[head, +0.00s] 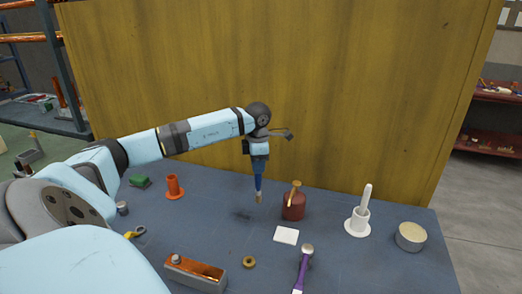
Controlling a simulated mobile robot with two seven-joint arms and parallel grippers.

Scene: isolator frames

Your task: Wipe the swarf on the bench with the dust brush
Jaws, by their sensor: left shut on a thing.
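My left gripper (258,156) hangs down over the middle of the bench (335,260). It is shut on the dust brush (258,182), which has a blue handle and a tan tip pointing down. The brush is upright, and its tip looks a little above the bench top. A dark patch (243,214) lies on the bench just left of and below the tip; I cannot tell whether it is swarf or shadow. My right gripper is not in view.
A red-brown bottle (293,206) stands close right of the brush. A white tile (286,235), a brass ring (249,262) and a purple-handled tool (303,268) lie nearer. A white holder (358,222) and round tin (410,236) stand right. A yellow-brown panel (290,80) closes the back.

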